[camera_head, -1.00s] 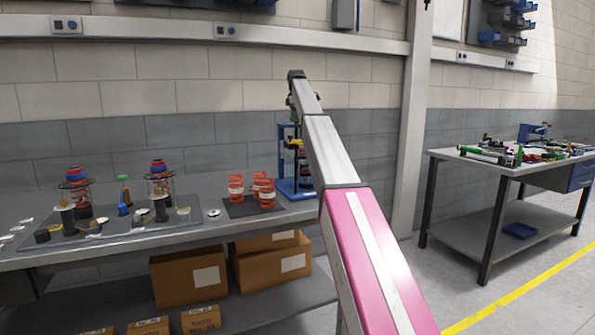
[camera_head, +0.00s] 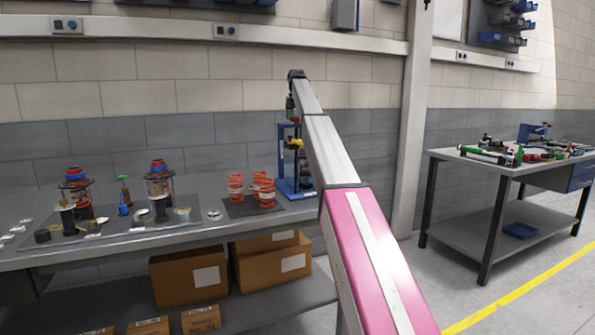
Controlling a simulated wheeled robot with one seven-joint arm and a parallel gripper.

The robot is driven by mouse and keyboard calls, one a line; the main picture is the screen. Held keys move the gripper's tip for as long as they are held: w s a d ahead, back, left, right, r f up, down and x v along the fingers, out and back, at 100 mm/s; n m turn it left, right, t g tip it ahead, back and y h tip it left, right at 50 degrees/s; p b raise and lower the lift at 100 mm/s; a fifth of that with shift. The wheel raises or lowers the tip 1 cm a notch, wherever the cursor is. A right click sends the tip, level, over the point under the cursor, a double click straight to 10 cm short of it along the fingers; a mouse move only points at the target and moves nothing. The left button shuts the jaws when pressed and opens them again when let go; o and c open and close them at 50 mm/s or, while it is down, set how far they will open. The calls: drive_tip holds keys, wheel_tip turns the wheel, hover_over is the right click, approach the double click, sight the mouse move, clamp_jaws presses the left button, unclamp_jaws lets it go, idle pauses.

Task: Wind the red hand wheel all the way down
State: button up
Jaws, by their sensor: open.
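A blue press-like fixture (camera_head: 283,160) stands on the back bench near its right end, partly hidden behind my arm. A small red part (camera_head: 295,120) near its top seems to be the red hand wheel; only a little of it shows. A yellow part (camera_head: 294,143) sits below it inside the frame. My gripper (camera_head: 291,110) hangs from the arm's far end, just above the red part. It is open, but its fingers are tiny here, and I cannot tell whether they touch the wheel or stand around it.
Red coil springs (camera_head: 236,188) stand on a dark mat left of the fixture. Two spring assemblies (camera_head: 159,180) and small parts are farther left. Cardboard boxes (camera_head: 187,276) lie below. A second table (camera_head: 487,165) with tools stands at right, with clear floor before it.

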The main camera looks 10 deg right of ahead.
drive_tip(key=n, duration=0.5)
drive_tip(key=shift+n, duration=2.3)
drive_tip(key=c, duration=0.8)
drive_tip(key=m, duration=1.2)
drive_tip(key=shift+m, duration=0.4)
drive_tip(key=m, duration=0.4)
drive_tip(key=shift+m, duration=0.3)
